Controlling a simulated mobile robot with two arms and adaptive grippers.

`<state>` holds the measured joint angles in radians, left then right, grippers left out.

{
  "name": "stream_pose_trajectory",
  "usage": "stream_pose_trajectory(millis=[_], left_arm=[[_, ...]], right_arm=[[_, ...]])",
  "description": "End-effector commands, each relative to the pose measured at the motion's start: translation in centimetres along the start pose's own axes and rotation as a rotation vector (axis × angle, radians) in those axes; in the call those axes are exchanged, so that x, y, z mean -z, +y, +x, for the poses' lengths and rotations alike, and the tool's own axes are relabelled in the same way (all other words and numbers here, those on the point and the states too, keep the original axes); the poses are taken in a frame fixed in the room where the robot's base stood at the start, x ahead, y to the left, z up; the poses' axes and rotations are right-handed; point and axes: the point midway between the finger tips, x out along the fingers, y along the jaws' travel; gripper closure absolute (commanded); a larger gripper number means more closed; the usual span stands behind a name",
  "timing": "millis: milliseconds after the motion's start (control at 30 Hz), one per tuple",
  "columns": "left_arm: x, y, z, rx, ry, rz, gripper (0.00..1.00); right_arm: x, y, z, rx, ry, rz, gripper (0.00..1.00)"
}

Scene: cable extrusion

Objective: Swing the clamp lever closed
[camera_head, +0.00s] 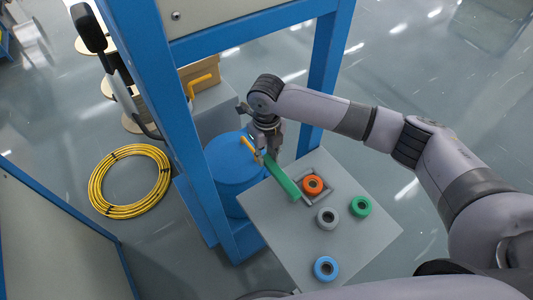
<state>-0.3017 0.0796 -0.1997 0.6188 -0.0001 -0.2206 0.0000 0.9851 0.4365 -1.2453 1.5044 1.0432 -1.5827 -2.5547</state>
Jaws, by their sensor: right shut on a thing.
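My right gripper (270,152) reaches down beside the blue drum-like housing (234,160). It is shut, with its fingertips at the upper end of a long green bar (282,179), and it appears to hold that bar. The bar slants down to the right over the corner of the grey tabletop. A short yellow handle (248,145) is just left of the fingers. A second yellow handle (200,81) sits higher up by the blue frame. I cannot tell for sure which of these is the clamp lever. The contact is partly hidden by my gripper. My left gripper is not in view.
Blue frame posts (327,65) stand close to my arm. A yellow cable coil (130,181) lies on the floor.

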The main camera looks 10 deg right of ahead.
Motion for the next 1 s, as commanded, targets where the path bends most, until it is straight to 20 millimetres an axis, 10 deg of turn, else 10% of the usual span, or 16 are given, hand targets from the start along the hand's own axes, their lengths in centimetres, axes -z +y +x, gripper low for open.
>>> stream_pose_trajectory(millis=[1000], left_arm=[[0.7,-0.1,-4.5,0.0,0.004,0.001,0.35]], right_arm=[[0.9,-4.7,-0.5,-0.001,0.003,0.382,1.0]])
